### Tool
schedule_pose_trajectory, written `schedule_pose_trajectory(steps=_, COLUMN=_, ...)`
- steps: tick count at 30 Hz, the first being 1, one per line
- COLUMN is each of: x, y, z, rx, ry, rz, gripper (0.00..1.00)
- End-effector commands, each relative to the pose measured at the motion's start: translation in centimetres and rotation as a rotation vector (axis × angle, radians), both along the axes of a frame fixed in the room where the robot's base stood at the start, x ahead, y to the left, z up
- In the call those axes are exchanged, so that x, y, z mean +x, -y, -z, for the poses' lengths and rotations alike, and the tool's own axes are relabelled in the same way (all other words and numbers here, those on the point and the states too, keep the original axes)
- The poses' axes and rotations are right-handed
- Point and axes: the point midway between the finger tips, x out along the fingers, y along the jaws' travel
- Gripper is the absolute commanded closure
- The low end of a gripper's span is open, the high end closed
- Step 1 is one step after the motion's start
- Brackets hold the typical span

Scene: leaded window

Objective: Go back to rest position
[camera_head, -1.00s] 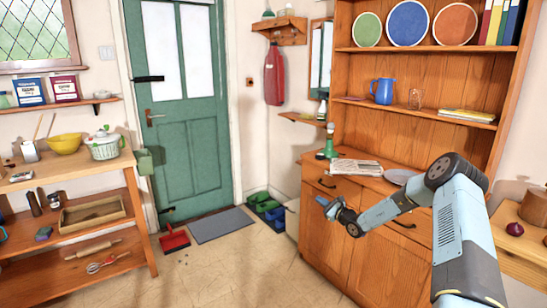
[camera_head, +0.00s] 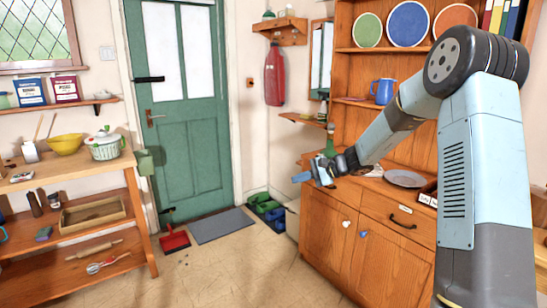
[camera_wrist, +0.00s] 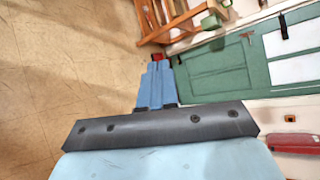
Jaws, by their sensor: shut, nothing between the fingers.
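My gripper (camera_head: 300,178) is in front of the wooden dresser (camera_head: 330,225), at about the height of its counter, pointing left in the head view. My arm bends up at the right and reaches down and left across the dresser. In the wrist view the two blue fingers (camera_wrist: 158,72) lie together, shut and empty. Beyond them are the floor and the green door (camera_wrist: 225,70).
A plate (camera_head: 405,178) lies on the dresser counter, close to my forearm. A blue jug (camera_head: 383,91) stands on the shelf above. A wooden shelf unit (camera_head: 140,215) stands at the left. The floor (camera_head: 225,270) between it and the dresser is mostly clear.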

Motion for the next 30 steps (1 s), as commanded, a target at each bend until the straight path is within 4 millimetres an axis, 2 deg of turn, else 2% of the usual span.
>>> schedule_pose_trajectory(steps=3, x=-3.0, y=-0.3, z=-2.0, rx=-0.098, ry=0.036, rz=-0.060, gripper=1.00)
schedule_pose_trajectory(steps=14, x=-11.9, y=0.4, z=-6.4, rx=-0.385, ry=0.134, rz=-0.202, gripper=1.00)
schedule_pose_trajectory(steps=30, x=-25.2, y=4.6, z=-11.5, rx=-0.790, ry=0.284, rz=-0.330, gripper=1.00)
